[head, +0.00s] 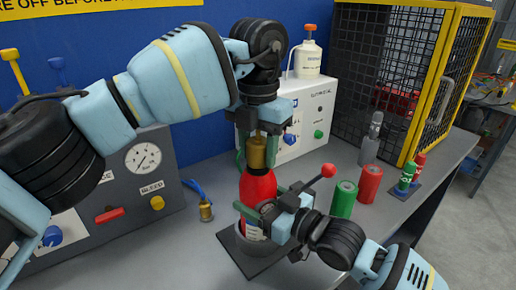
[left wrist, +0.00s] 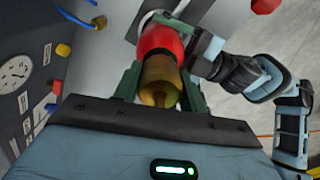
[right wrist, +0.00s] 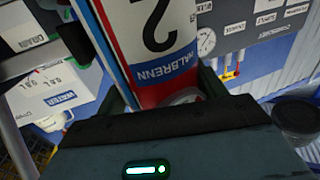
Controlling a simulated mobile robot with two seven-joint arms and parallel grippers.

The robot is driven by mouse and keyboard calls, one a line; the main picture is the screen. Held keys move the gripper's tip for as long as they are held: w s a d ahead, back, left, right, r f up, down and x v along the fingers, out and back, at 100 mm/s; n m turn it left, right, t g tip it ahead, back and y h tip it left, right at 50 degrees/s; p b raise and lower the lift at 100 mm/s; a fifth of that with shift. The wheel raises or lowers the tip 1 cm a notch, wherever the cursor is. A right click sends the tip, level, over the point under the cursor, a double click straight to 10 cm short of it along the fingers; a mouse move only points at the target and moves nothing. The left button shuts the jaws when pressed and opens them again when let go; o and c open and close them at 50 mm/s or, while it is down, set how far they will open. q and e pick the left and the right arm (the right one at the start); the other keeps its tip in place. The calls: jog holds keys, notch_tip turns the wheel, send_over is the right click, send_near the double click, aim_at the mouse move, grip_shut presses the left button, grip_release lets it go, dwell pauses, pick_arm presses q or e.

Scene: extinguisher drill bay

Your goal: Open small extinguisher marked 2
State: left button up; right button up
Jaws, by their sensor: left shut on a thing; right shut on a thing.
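The small red extinguisher (head: 258,187) stands upright in a round grey holder on a dark base plate (head: 240,262). Its label, with a large 2 (right wrist: 158,22), fills the middle of the right wrist view. A brass head (head: 257,152) tops the bottle and also shows in the left wrist view (left wrist: 160,82). My left gripper (head: 257,140) comes down from above and is shut on the brass head. My right gripper (head: 264,212) is shut on the red body lower down, from the right. The holder's inside is hidden.
A red-ball lever (head: 328,170) sticks up beside my right gripper. A green can (head: 343,199) and a red can (head: 370,183) stand to the right. A gauge panel (head: 143,158) is at left, a white box (head: 310,115) behind, a mesh cage (head: 390,70) back right.

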pick_arm(q)
jog(key=n, duration=0.9)
jog(key=shift+n, duration=0.3)
jog(key=n, duration=0.4)
jog(key=shift+r+n, duration=0.1)
jog(key=shift+n, duration=0.2)
jog(key=n, duration=0.4)
jog(key=shift+r, duration=0.25)
jog(key=shift+r, duration=0.75)
jog(key=shift+r, duration=0.15)
